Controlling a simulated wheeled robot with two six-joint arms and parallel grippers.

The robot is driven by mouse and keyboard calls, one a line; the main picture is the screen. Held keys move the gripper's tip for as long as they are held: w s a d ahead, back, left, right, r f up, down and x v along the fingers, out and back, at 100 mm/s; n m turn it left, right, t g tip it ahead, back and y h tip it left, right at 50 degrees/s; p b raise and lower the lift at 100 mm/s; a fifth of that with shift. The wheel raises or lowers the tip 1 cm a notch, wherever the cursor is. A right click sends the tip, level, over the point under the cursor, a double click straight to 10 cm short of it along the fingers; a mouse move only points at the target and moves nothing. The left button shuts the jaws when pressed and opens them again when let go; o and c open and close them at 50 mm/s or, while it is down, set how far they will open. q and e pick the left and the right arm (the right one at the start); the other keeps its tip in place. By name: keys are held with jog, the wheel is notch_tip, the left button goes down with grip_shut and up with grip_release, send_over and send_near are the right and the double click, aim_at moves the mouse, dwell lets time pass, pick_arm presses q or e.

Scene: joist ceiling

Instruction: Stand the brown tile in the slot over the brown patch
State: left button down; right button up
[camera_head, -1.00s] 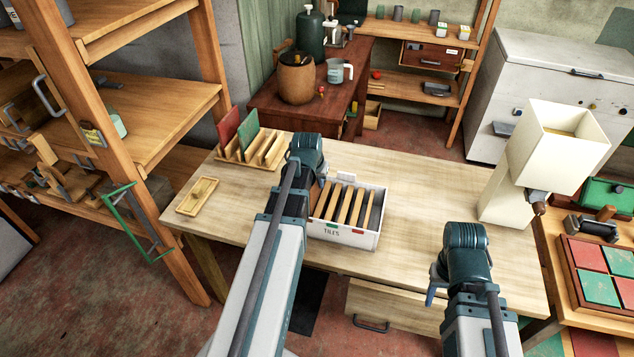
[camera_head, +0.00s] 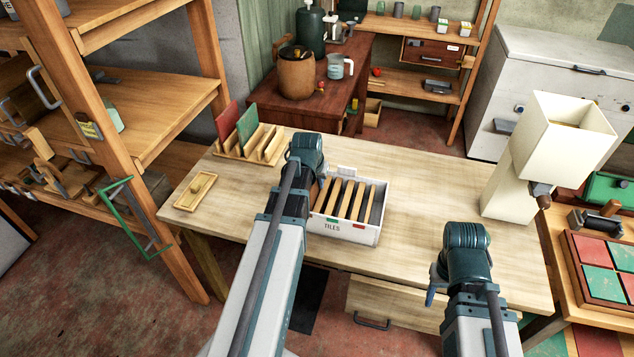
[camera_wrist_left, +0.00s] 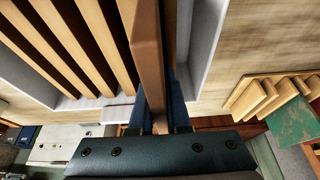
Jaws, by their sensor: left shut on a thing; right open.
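My left gripper (camera_wrist_left: 160,115) is shut on a brown tile (camera_wrist_left: 147,50), seen nearly edge-on in the left wrist view. The tile is at one side of the white tile box (camera_head: 345,236), beside its end wall; I cannot tell whether it is clear of the box. In the head view my left wrist hides the fingers. The slotted wooden rack (camera_head: 262,154) stands at the table's back left, with a red tile (camera_head: 227,122) and a green tile (camera_head: 247,128) upright in it. I cannot make out the brown patch. My right gripper (camera_head: 432,297) is open at the table's front.
A small wooden plate with a knob (camera_head: 196,190) lies at the table's left, in front of the rack. Wooden dividers (camera_head: 355,200) run across the box. A cream lamp-like stand (camera_head: 510,185) is at the right. The table between box and stand is clear.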

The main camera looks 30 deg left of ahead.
pick_arm(q)
jog(key=shift+f+b, duration=0.35)
jog(key=c, duration=0.8)
grip_release()
jog(key=p+v, duration=1.3)
jog(key=v, duration=0.1)
jog(key=shift+s, duration=0.1)
jog(key=shift+f, duration=0.1)
jog(key=s+d+m+g, duration=0.2)
jog(key=s+d, duration=0.4)
jog(key=d, duration=0.8)
jog(key=s+d+f+m+g, duration=0.1)
jog(key=s+d+m, duration=0.3)
jog(key=d, duration=1.1)
jog(key=shift+s+d+f+g, duration=0.3)
jog(key=shift+s+g, duration=0.5)
jog(key=shift+s, duration=0.45)
